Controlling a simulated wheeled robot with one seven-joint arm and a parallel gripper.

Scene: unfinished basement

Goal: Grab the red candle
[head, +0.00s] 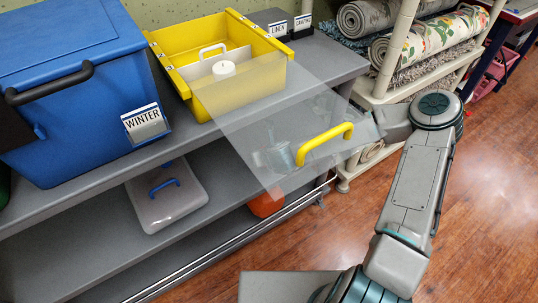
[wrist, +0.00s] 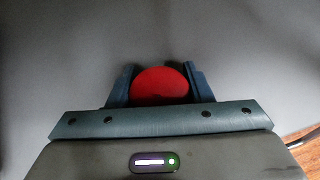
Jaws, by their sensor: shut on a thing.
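The red candle (wrist: 161,84) shows in the wrist view as a rounded red shape between the two dark blue-grey fingers. My gripper (wrist: 160,77) is shut on it, with a finger at each side. In the head view, my arm reaches in from the right, and its end shows only faintly behind a see-through lid (head: 240,120) with a yellow handle. An orange-red thing (head: 265,204) shows just below the lid's lower edge, beside the lower shelf. I cannot tell whether it is the held candle.
A clear lidded box (head: 165,205) sits on the lower shelf. A rolled-rug rack (head: 385,85) stands close to my arm. Wooden floor lies open at right.

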